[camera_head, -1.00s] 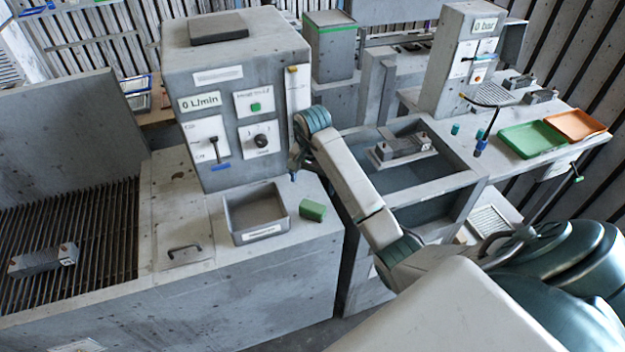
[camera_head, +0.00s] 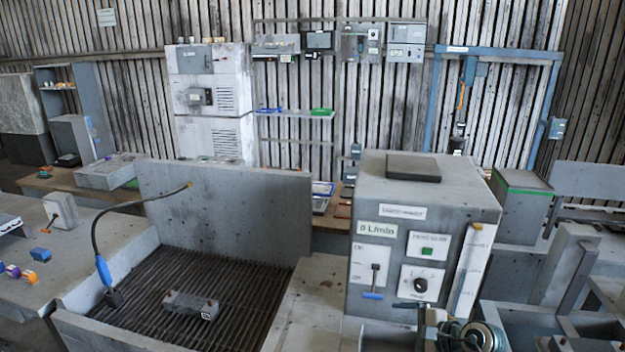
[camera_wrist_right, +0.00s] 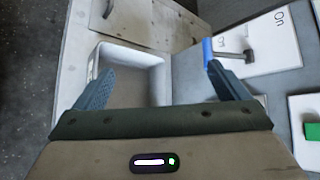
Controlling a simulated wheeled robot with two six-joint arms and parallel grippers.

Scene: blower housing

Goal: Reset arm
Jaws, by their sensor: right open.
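In the right wrist view my right gripper (camera_wrist_right: 160,68) is open, its two blue fingers wide apart with nothing between them. It is above a grey open tray (camera_wrist_right: 130,75) on the counter. The right finger appears close to the blue-tipped lever (camera_wrist_right: 209,50) on the white On panel; I cannot tell whether they touch. In the head view only a piece of my right arm (camera_head: 470,335) shows at the bottom edge, in front of the flow control box (camera_head: 425,215). My left gripper is out of view.
A slatted basin (camera_head: 220,270) holds a grey metal block (camera_head: 190,304). A black hose with a blue nozzle (camera_head: 104,271) arches over its left side. A left counter (camera_head: 85,255) carries small coloured parts. A green button (camera_wrist_right: 312,130) shows at the wrist view's right.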

